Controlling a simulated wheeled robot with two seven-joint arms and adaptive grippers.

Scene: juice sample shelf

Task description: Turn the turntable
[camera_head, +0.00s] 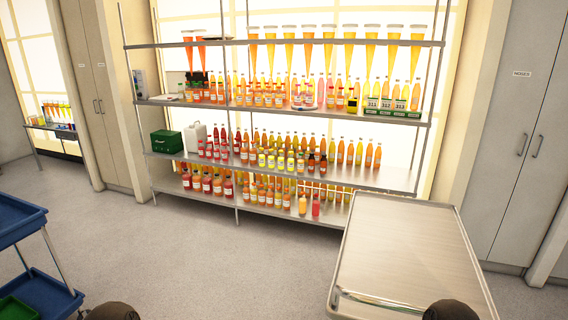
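A metal shelf unit (290,101) stands against the bright window wall and holds many juice bottles and tall cone-shaped glasses. Neither gripper is in view. Only dark rounded parts of my own arms show at the bottom edge, one at left of centre and one at right.
A bare steel table (405,245) stands at the front right. A blue cart (18,222) with a green bin (16,308) is at the left edge. A green crate (166,142) and a white jug (195,136) sit on the shelf's left. Grey floor between cart and table is clear.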

